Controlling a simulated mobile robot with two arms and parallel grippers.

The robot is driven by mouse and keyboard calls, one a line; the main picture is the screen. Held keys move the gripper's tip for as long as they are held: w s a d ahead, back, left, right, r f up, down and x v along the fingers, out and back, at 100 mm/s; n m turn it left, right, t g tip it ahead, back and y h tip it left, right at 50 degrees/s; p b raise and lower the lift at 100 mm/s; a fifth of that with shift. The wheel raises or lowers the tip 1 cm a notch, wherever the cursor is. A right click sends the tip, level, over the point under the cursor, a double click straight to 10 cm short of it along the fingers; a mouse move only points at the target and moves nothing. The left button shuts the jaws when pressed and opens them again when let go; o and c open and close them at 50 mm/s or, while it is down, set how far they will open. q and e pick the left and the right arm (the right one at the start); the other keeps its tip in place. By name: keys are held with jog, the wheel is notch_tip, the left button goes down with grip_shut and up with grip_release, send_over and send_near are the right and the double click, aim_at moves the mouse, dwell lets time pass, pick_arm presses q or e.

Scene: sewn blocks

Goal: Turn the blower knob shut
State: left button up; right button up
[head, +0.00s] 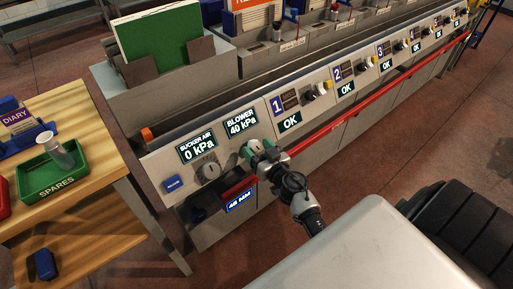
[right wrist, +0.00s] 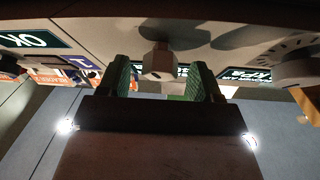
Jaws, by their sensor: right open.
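The blower knob (right wrist: 158,64) is a pale, faceted knob on the grey panel in the right wrist view. My right gripper (right wrist: 162,80) is open, with one green-padded finger on each side of the knob and a gap visible on both sides. In the head view my right gripper (head: 256,150) is at the panel just below the blower display (head: 242,123), which reads 40 kPa. There the gripper largely hides the knob. My left gripper is not in view.
The sucker air knob (head: 208,171) sits left of my gripper under a display (head: 197,147) reading 0 kPa. A red rail (head: 345,120) runs along the machine front. A wooden table (head: 100,200) with a green spares tray (head: 50,178) stands at left.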

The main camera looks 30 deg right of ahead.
jog(key=shift+w, duration=0.4)
jog(key=shift+c, duration=0.5)
jog(key=c, duration=0.8)
